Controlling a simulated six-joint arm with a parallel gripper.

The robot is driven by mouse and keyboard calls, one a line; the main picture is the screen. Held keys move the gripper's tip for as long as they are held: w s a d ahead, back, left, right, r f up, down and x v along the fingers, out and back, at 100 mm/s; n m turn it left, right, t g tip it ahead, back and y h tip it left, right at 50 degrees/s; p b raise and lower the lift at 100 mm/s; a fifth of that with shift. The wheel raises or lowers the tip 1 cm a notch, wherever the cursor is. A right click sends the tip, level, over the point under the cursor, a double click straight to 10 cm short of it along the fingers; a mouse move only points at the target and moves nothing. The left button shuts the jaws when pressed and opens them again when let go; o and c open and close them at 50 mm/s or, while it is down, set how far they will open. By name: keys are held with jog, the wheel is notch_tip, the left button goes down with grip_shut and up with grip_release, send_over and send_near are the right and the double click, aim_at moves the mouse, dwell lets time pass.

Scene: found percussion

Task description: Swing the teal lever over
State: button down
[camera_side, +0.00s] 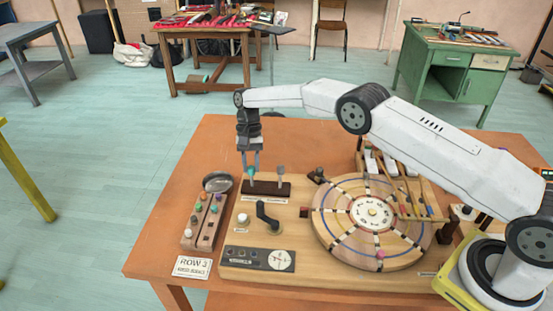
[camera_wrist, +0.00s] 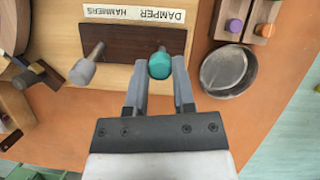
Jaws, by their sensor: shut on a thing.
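The teal lever (camera_wrist: 160,64) has a rounded teal knob and stands on a dark brown block (camera_wrist: 126,43). In the side view the teal lever (camera_side: 251,171) is at the left part of the block (camera_side: 266,188). My gripper (camera_wrist: 160,75) points down over it, with one finger on each side of the knob, shut on the teal lever. My gripper also shows in the side view (camera_side: 251,168). A grey-knobbed lever (camera_wrist: 84,71) stands on the same block, apart from my gripper. The lower part of the teal lever is partly hidden by its knob in the wrist view.
A dark metal bowl (camera_wrist: 228,70) and a rack of coloured pegs (camera_side: 205,220) lie beside the board. A black crank (camera_side: 267,216) stands in front of the block. A large round wheel (camera_side: 330,215) is to the right. A label (camera_wrist: 134,14) reads DAMPER and HAMMERS.

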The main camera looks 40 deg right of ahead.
jog(key=shift+w+d+g+y, duration=0.15)
jog(key=shift+w+g+y, duration=0.05)
jog(key=shift+g+y, duration=0.1)
dwell(0.4)
jog(key=shift+c, duration=2.2)
grip_release()
jog(key=shift+w+r, duration=0.1)
jog(key=shift+r, duration=0.05)
jog(key=shift+w+d+r, duration=0.2)
jog(key=shift+r, duration=0.2)
notch_tip(320, 180, up, 8)
jog(key=shift+w+d+r, duration=0.15)
jog(key=shift+d+r, duration=0.05)
jog(key=shift+r, duration=0.05)
